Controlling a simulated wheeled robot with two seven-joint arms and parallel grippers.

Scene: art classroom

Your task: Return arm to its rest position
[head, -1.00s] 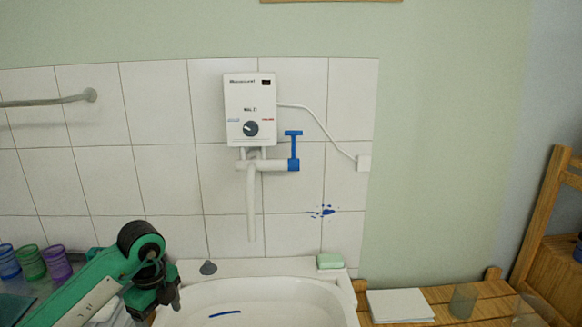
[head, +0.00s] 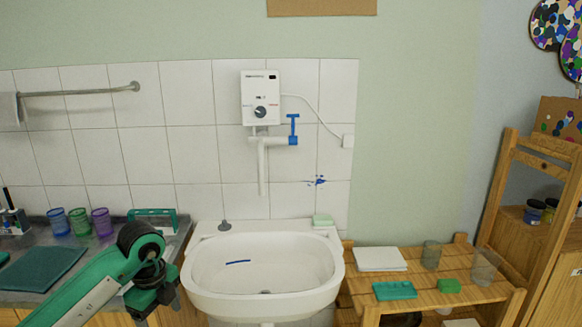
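My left arm comes in from the lower left in the head view, green with black joints. Its gripper (head: 168,296) points down at the left side of the white sink (head: 322,289). The fingers are small and dark, and I cannot tell whether they are open or shut. I see nothing clearly held in them. My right arm and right gripper are not in view.
A white water heater (head: 261,98) with a blue-handled tap (head: 293,130) hangs above the sink. The left counter holds coloured cups (head: 80,222) and a dark green cloth (head: 42,267). A wooden table (head: 455,297) with glasses stands at the right.

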